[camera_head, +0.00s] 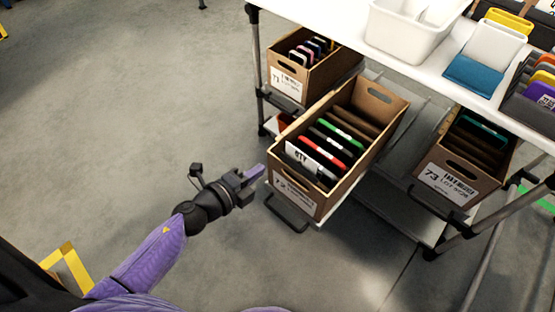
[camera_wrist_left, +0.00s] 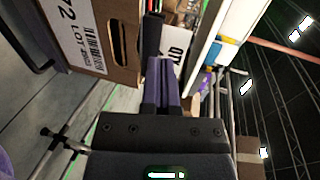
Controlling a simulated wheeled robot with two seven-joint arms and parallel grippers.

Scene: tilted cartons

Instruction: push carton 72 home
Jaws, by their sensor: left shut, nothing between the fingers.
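Carton 72 (camera_head: 297,200) is an open brown carton in the middle of the head view. It juts out from the shelf beyond the cartons on either side and holds upright folders with black, green, red and white edges. Its front has a white label and a hand slot; the left wrist view shows the printed front, with "72 LOT", close up (camera_wrist_left: 118,68). My left gripper (camera_head: 257,171) is shut and empty, just left of the carton's front corner. Its purple fingers (camera_wrist_left: 160,66) are together in the wrist view. Whether they touch the carton I cannot tell. My right gripper is out of view.
Another carton (camera_head: 286,83) stands behind left and carton 73 (camera_head: 457,180) to the right, both on the rack. A white top shelf (camera_head: 345,30) with bins overhangs them. A dark handle (camera_head: 286,207) sticks out below carton 72.

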